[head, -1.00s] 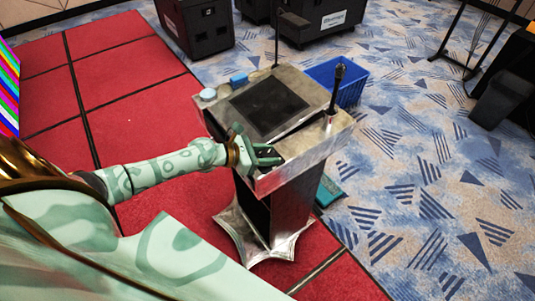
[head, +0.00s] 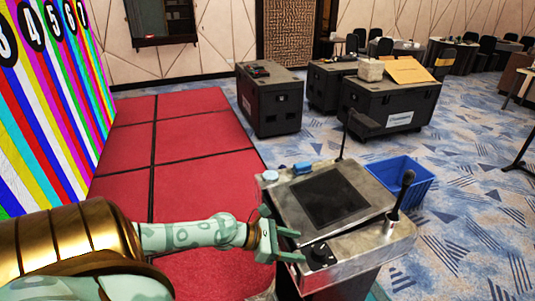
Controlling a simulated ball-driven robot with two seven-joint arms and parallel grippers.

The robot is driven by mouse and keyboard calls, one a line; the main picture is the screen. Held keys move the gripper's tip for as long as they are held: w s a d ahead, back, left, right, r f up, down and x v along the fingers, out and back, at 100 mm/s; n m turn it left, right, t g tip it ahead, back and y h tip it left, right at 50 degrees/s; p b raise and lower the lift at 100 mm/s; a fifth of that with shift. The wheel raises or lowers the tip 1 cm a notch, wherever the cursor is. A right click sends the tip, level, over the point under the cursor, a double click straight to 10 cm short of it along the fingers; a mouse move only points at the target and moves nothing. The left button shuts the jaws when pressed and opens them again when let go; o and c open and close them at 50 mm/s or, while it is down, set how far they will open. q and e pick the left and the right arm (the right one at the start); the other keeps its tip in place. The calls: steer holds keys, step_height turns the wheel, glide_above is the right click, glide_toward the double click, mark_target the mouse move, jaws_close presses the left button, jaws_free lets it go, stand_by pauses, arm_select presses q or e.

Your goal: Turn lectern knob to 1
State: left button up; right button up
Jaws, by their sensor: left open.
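The metal lectern (head: 368,246) stands at the lower middle, with a dark flat screen (head: 325,198) set in its sloped top. A small dark knob (head: 320,254) sits on a black plate on the ledge below the screen. I cannot read its setting. My left gripper (head: 299,245) comes in from the left and is open, its two fingers pointing right towards the knob. The fingertips are at the plate's left edge in the picture; whether they touch the knob I cannot tell. My right gripper is not in view.
The video wall (head: 50,100) at left shows coloured stripes and numbers. Black cases (head: 270,100) stand farther back. The red platform (head: 195,150) is clear behind the arm.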

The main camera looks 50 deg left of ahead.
arm_select(q)
steer(key=v, duration=0.7)
steer(key=shift+s+a, duration=0.25)
steer(key=shift+s, duration=0.05)
steer(key=shift+r, duration=0.15)
